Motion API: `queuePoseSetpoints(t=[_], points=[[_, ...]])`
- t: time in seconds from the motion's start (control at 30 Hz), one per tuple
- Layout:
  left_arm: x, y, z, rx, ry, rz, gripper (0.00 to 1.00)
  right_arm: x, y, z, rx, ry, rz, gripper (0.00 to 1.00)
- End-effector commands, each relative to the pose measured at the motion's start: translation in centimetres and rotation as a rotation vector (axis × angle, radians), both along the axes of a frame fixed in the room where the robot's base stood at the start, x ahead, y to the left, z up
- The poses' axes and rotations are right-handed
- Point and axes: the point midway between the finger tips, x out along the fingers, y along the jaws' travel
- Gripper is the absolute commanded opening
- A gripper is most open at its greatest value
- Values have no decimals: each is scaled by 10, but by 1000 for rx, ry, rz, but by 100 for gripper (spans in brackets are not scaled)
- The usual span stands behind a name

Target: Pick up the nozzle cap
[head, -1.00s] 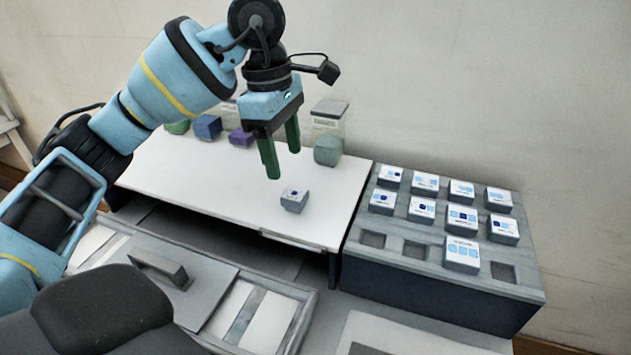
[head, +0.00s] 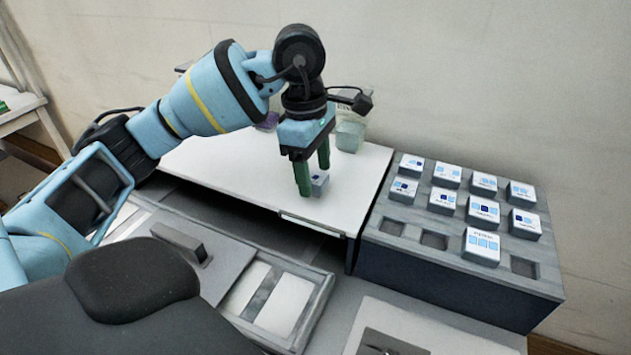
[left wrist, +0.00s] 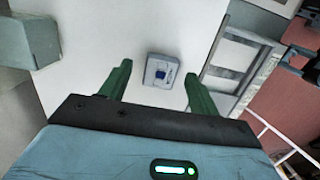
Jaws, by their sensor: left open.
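The nozzle cap, a small grey block with a white label and a dark blue square (head: 320,181), sits on the white tabletop near its front edge. My left gripper (head: 313,179) is open, with its green fingers pointing down at the cap. One finger partly covers the cap in the head view. In the left wrist view, the cap (left wrist: 161,71) appears between the two fingertips of the left gripper (left wrist: 159,73), with clear space on both sides. I cannot tell how far below the tips it lies. My right gripper does not show.
A grey rack (head: 400,262) to the right holds several labelled blocks and has some empty pockets. A translucent container (head: 350,133) stands behind the gripper. A grey lid with a handle (head: 185,245) lies over a tray in front. The white tabletop (head: 222,160) is clear to the left.

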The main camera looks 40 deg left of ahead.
Motion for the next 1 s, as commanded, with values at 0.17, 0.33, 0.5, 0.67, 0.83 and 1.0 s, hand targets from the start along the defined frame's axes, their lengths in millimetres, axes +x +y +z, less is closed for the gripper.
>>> queuePoseSetpoints(t=[0.17,0.33,0.5,0.67,0.83,1.0], points=[[0,-1,-8,-1,-1,0,62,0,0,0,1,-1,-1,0],[0,-1,-7,-1,-1,0,60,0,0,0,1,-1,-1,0],[0,-1,-7,-1,-1,0,38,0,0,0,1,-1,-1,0],[0,-1,-7,-1,-1,1,17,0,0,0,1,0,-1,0],[0,-1,-7,-1,-1,0,12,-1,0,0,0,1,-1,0],[0,-1,-5,-1,-2,0,12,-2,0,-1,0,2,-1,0]])
